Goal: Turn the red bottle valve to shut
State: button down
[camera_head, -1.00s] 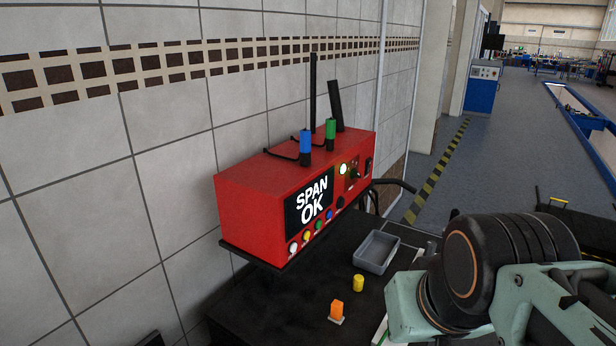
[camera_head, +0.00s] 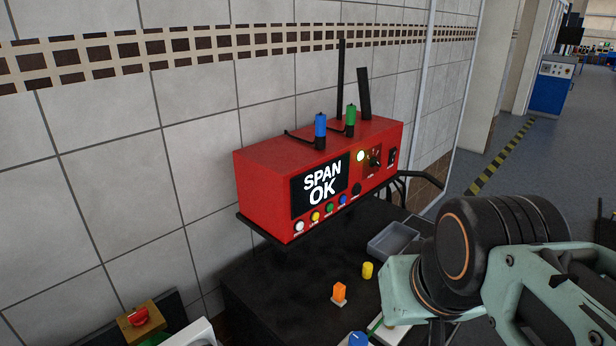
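No bottle and no valve that I can identify for certain shows in this view. A red round knob (camera_head: 139,315) sits on a yellow box (camera_head: 141,328) at the bottom left; it looks like a push button, and I cannot tell that it is a valve. A blue knob (camera_head: 358,339) is cut off by the bottom edge. Part of my arm, teal and black, fills the lower right. No gripper fingertips can be made out.
A red instrument box (camera_head: 262,194) reading "SPAN OK" stands against the tiled wall. Floor (camera_head: 480,160) is open at the right.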

aim_at(140, 317)
jog(key=l+u, duration=0.25)
jog(key=k+l+u, duration=0.2)
jog(key=l, duration=0.15)
jog(key=u, duration=1.3)
jog(key=z, duration=1.55)
jog(key=i+j+z, duration=0.1)
jog(key=j+z, duration=0.3)
jog(key=j, duration=1)
